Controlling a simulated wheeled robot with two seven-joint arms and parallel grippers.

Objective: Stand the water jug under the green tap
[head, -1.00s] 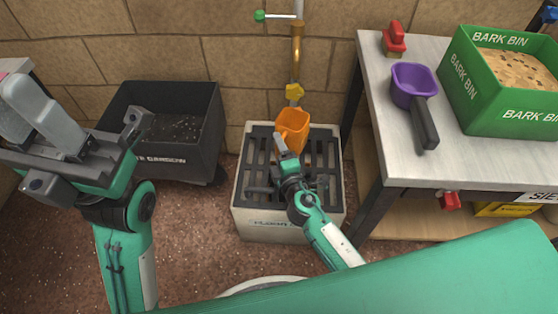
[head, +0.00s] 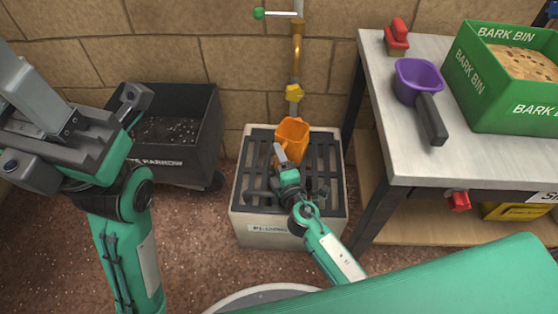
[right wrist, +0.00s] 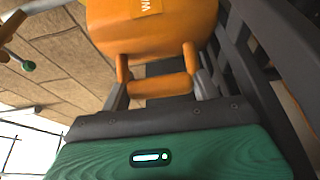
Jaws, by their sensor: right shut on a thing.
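The orange water jug (head: 292,135) looks upright over the slatted grate of the pale floor box (head: 287,237). Whether its base touches the slats is unclear. The green tap (head: 259,13) has a green-knobbed lever on the wall; its knob also shows in the right wrist view (right wrist: 28,66). A brass pipe (head: 297,45) hangs below it, with a yellow fitting (head: 294,92) just above the jug's rim. My right gripper (head: 281,155) is shut on the jug's handle (right wrist: 160,87). My left gripper (head: 50,100) is raised at far left, away from the jug; its jaw opening is unclear.
A black cart (head: 172,135) stands left of the grate box. At right, a metal-topped bench (head: 405,140) holds a purple scoop (head: 418,82), a red-handled tool (head: 397,36) and a green bark bin (head: 485,90). The floor in front of the cart is open.

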